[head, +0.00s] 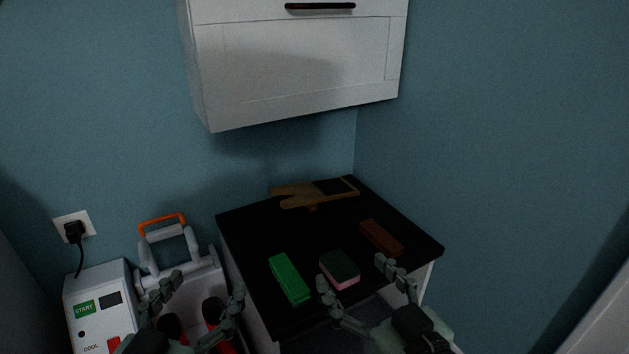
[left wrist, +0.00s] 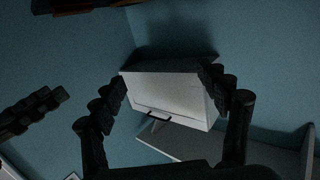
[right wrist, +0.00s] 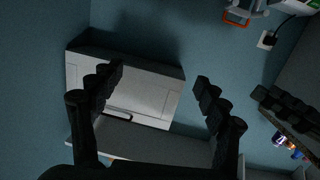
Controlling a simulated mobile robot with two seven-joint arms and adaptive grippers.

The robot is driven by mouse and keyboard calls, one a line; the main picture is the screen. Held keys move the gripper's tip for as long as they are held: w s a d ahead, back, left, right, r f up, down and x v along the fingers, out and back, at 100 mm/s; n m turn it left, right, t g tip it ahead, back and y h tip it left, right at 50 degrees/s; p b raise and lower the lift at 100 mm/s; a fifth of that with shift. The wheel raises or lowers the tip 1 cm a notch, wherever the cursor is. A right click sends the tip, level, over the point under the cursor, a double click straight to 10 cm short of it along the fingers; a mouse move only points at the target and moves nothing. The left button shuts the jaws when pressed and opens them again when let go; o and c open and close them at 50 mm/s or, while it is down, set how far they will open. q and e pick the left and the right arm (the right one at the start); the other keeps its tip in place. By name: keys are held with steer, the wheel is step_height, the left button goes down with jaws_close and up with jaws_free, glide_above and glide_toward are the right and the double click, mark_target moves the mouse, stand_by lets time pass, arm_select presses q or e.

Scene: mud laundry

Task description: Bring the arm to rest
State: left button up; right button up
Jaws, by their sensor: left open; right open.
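My left gripper (head: 204,304) is open and empty in the head view, at the lower left, in front of the white machine and left of the black counter. In the left wrist view its two fingers (left wrist: 163,92) are spread, with the white wall cabinet visible between them. My right gripper (head: 356,287) is open at the lower right in the head view, over or before the counter's front edge. In the right wrist view its fingers (right wrist: 158,82) are spread with nothing between them. I cannot tell its exact height above the counter.
The black counter (head: 245,235) holds a green block (head: 289,278), a sponge (head: 340,268), a reddish-brown block (head: 381,238) and a wooden item (head: 300,193). A white cabinet (head: 300,65) hangs above. A white machine (head: 100,290) and a caddy with an orange handle (head: 162,222) stand left.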

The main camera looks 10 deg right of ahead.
arm_select(q)
steer(key=a+f+g+y+p, duration=0.3)
steer(key=a+f+g+p, duration=0.1)
steer(key=f, duration=0.6)
arm_select(e)
steer(key=d+f+g+h, duration=0.3)
steer(key=d+f+g, duration=0.1)
steer(key=f, duration=0.6)
arm_select(q)
steer(key=s+a+f+n+g+y+p, duration=0.2)
steer(key=s+a+f+g+p, duration=0.3)
steer(key=s+a+f+g, duration=0.4)
steer(key=s+a+f+y, duration=0.1)
steer(key=s+a+f, duration=0.2)
steer(key=f, duration=0.3)
steer(key=shift+s, duration=0.2)
arm_select(e)
steer(key=s+d+f+m+g+h, duration=0.2)
steer(key=s+d+f+g+h, duration=0.1)
steer(key=s+d+f+g, duration=0.6)
steer(key=s+d+f, duration=0.3)
steer(key=f, duration=0.3)
steer(key=shift+s, duration=0.2)
